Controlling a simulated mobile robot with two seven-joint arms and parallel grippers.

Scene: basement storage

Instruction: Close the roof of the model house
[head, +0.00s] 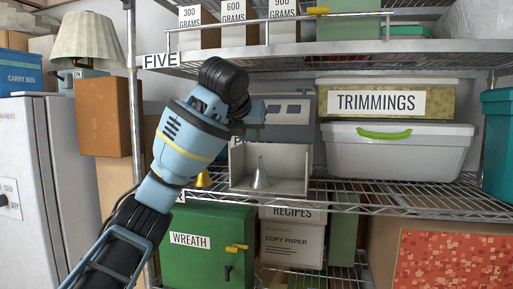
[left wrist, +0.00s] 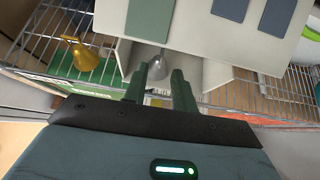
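The model house stands on the middle wire shelf in the head view. Its pale, open-fronted body (head: 232,168) has a silver bell-shaped piece (head: 259,176) inside. Its grey roof panel (head: 295,131), with dark window patches, stands raised above the body. In the left wrist view, the roof panel (left wrist: 198,40) fills the upper part and the silver piece (left wrist: 160,60) shows behind the fingers. My left gripper (head: 254,113) is at the roof's left side; its green fingers (left wrist: 162,80) are apart with nothing visibly held. Contact with the roof cannot be told. My right gripper is out of view.
A white bin (head: 395,155) and a trimmings box (head: 440,103) stand on the right. A shelf (head: 340,50) hangs above. A green wreath box (head: 205,262) is below.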

